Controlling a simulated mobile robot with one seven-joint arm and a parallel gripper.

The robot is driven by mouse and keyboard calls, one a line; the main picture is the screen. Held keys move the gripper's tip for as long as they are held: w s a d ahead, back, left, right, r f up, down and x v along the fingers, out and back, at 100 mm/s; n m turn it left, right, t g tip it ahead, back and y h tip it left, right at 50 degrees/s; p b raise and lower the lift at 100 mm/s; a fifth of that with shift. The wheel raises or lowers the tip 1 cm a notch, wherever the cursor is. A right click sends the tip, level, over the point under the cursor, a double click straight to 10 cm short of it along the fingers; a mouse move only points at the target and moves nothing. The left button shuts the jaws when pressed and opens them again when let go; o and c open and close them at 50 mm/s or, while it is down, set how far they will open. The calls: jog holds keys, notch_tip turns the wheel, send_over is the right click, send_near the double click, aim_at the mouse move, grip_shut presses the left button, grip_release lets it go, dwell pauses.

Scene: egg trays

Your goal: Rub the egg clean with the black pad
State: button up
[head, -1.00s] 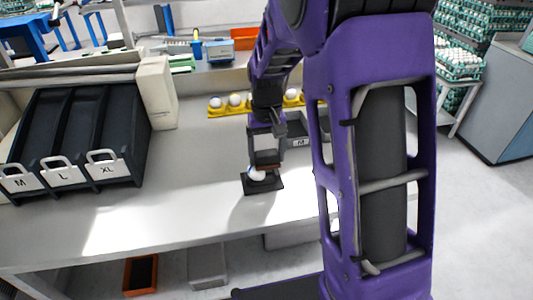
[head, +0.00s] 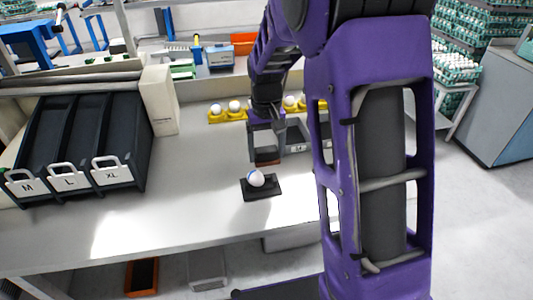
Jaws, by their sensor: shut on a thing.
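A white egg (head: 256,178) with a bluish mark on its upper left rests on a flat black base (head: 262,192) on the table. My gripper (head: 266,156) is behind and above the egg, apart from it. It is shut on a small dark pad (head: 267,161) with a brownish lower edge. The arm above partly hides the gripper, and the pad's underside cannot be seen.
A yellow egg holder (head: 228,116) with several eggs stands behind the gripper. A black three-lane rack (head: 78,135) labelled M, L and XL is at the left, beside a cream box (head: 159,100). Grey bins (head: 297,137) are right of the gripper. The table front is clear.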

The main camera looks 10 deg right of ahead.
notch_tip(320, 180, up, 2)
jog(key=shift+r+p, duration=0.1)
jog(key=shift+p, duration=0.45)
jog(key=shift+r, duration=1.2)
